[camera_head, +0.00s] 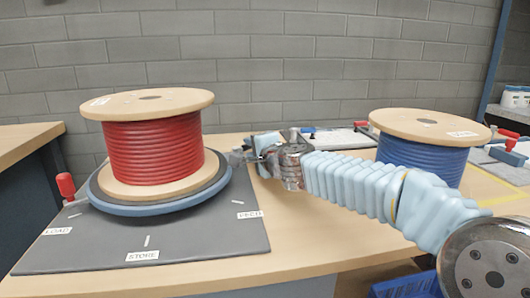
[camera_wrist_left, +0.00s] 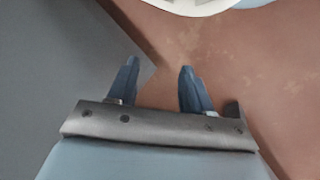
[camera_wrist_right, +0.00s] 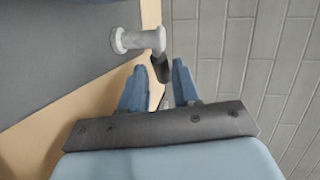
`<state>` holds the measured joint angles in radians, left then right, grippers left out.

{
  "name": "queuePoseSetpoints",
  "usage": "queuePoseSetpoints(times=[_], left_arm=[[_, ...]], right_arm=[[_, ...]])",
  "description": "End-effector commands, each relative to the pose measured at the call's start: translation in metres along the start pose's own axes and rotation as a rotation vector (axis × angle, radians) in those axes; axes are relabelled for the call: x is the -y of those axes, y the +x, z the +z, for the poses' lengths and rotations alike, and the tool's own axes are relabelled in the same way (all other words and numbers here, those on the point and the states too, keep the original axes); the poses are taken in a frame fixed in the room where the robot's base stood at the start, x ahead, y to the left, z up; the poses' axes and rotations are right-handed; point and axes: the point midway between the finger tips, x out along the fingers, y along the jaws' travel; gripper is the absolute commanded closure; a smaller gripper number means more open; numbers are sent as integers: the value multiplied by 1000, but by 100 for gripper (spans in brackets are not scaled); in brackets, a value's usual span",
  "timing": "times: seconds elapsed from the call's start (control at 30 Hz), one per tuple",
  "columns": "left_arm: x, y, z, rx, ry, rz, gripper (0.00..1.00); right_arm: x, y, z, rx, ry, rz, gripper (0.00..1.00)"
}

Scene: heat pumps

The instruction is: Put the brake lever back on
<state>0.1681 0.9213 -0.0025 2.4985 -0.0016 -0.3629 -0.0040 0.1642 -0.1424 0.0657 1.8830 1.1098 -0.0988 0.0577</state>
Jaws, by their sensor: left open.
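The brake lever (camera_wrist_right: 138,40) shows in the right wrist view as a grey flanged piece with a dark grip pointing back at me. Whether the lever touches a mount is hidden. My left gripper (camera_wrist_left: 158,70) is open and empty, outside the head view.
A red cable spool (camera_head: 152,150) stands on the turntable, on a grey mat (camera_head: 190,245) with labels. A red-handled clamp (camera_head: 66,187) is at the mat's left edge. A blue cable spool (camera_head: 425,155) stands behind my right arm. The bench's front strip (camera_head: 290,255) is clear.

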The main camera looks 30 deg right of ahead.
Motion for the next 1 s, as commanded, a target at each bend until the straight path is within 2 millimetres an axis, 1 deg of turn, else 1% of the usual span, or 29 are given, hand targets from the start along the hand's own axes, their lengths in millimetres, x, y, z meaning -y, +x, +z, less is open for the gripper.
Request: queuePoseSetpoints(times=[0.03,0.2,0.3,0.43,0.6,0.8,0.83,0.87,0.9,0.93,0.97,1.0], left_arm=[[-3,-5,0,1,1,1,50],[-9,-14,2,6,5,6,50],[-13,-19,3,9,8,8,50],[-16,-22,4,12,11,11,50],[-17,-23,5,14,12,12,50],[-17,-23,5,14,12,12,50],[-17,-23,5,14,12,12,50],[-17,-23,5,14,12,12,50],[-17,-24,5,14,12,13,50],[-18,-24,5,14,12,13,50],[-18,-25,5,14,12,13,50],[-19,-27,5,15,13,13,50]], right_arm=[[4,-15,-1,-1,0,-2,70],[4,-58,-1,-1,-1,-2,70],[4,-78,-1,-3,0,-1,70],[3,-97,-1,-1,1,-1,70],[0,-106,0,-1,1,0,70],[0,-106,0,0,1,0,70],[0,-106,0,0,1,0,68],[0,-106,0,1,-1,0,63],[3,-105,1,6,-16,-3,57],[7,-103,2,16,-41,-7,55],[13,-101,4,33,-81,-14,55],[26,-98,8,64,-164,-29,55]])
